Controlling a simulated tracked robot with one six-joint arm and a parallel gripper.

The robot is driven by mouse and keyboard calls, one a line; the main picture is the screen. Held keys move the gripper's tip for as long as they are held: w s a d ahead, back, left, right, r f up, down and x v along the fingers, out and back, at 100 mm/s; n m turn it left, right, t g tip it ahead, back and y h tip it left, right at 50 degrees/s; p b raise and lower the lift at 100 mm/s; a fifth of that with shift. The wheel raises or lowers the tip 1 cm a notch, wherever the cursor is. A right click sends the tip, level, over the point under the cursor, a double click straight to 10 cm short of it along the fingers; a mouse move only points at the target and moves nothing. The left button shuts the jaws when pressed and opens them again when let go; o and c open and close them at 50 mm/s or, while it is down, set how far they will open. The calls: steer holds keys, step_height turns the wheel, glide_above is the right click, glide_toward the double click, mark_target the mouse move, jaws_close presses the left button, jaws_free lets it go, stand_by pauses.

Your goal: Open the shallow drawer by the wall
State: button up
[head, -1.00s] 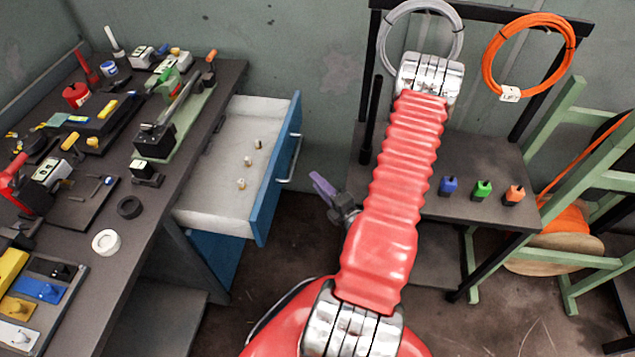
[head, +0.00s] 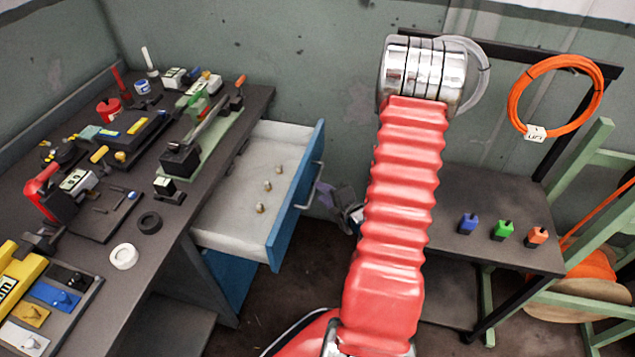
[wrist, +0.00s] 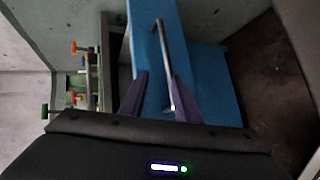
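The shallow drawer (head: 297,185) has a blue front and a pale inside, and stands pulled out from the bench in the head view. Several small knobs lie in it. Its silver handle (head: 310,185) is on the blue front. My gripper (head: 324,192) is just right of the handle, partly hidden behind my red arm. In the wrist view the purple fingers of my gripper (wrist: 158,82) are apart. The handle (wrist: 167,60) runs between them, closer to the right finger; whether it touches is unclear.
The dark bench (head: 205,205) on the left is crowded with tools and parts. A low table (head: 500,205) on the right bears blue, green and orange blocks. An orange cable coil (head: 520,100) hangs above it. Bare floor shows below the drawer.

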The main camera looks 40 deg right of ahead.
steer(key=w+a+r+m+g+h, duration=0.15)
steer(key=a+r+m, duration=0.25)
steer(key=r, duration=0.4)
steer(key=w+a+r+m+g, duration=0.3)
steer(key=a+r, duration=0.1)
steer(key=r, duration=0.4)
steer(key=s+a+r+m+g+y, duration=0.1)
steer(key=s+a+r+m+g, duration=0.1)
steer(key=s+a+r+m, duration=0.5)
steer(key=s+a+r+m+g+y, duration=0.25)
steer(key=s+a+m, duration=0.2)
steer(key=a, duration=0.45)
steer(key=w+d+f+m, duration=0.3)
steer(key=d+f, duration=0.1)
steer(key=d, duration=0.5)
steer(key=w+d+f+m+g+y, duration=0.1)
steer(key=w+d+f+m, duration=0.2)
steer(key=d, duration=0.7)
steer(key=w+d+f+m+g, duration=0.1)
steer(key=w+d+f+m, duration=0.2)
steer(key=d, duration=0.6)
step_height(320, 180, down, 4)
steer(key=shift+w+d+r, duration=0.15)
steer(key=shift+w, duration=0.85)
